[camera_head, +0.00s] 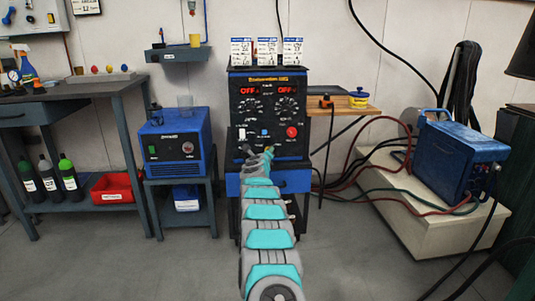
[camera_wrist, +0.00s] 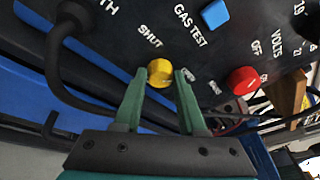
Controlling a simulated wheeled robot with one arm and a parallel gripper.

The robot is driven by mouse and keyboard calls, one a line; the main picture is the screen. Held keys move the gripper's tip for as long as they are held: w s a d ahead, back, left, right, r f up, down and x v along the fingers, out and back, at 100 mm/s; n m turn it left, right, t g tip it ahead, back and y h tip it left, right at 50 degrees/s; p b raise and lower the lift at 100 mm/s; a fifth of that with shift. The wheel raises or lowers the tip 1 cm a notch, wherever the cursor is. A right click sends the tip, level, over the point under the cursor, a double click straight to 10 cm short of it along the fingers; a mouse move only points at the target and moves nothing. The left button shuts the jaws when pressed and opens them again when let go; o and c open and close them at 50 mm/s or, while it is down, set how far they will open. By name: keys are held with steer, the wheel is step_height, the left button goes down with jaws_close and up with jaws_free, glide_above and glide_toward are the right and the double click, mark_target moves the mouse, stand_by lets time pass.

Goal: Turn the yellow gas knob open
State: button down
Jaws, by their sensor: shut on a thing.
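The yellow gas knob (camera_wrist: 160,72) shows in the wrist view on the dark front panel of the welding machine (camera_head: 267,105). A small pale mark shows on its face. The word SHUT is printed to its upper left; a label by the right fingertip is partly covered. My gripper (camera_wrist: 161,76) has its green fingers on both sides of the knob and is shut on it. In the head view my gripper (camera_head: 269,151) is at the lower front of the machine, and the knob cannot be made out there.
A blue GAS TEST button (camera_wrist: 215,14) and a red knob (camera_wrist: 243,80) sit near the yellow knob. A thick black cable (camera_wrist: 58,65) plugs in at the left. A wooden side shelf (camera_head: 345,103) is right of the machine; a blue unit (camera_head: 175,143) stands left.

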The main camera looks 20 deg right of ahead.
steer(key=shift+c, duration=2.4)
jaws_free()
steer(key=shift+s, duration=0.1)
steer(key=b+v, duration=0.5)
steer(key=v, duration=0.2)
steer(key=shift+s+a, duration=0.15)
steer(key=shift+s, duration=0.05)
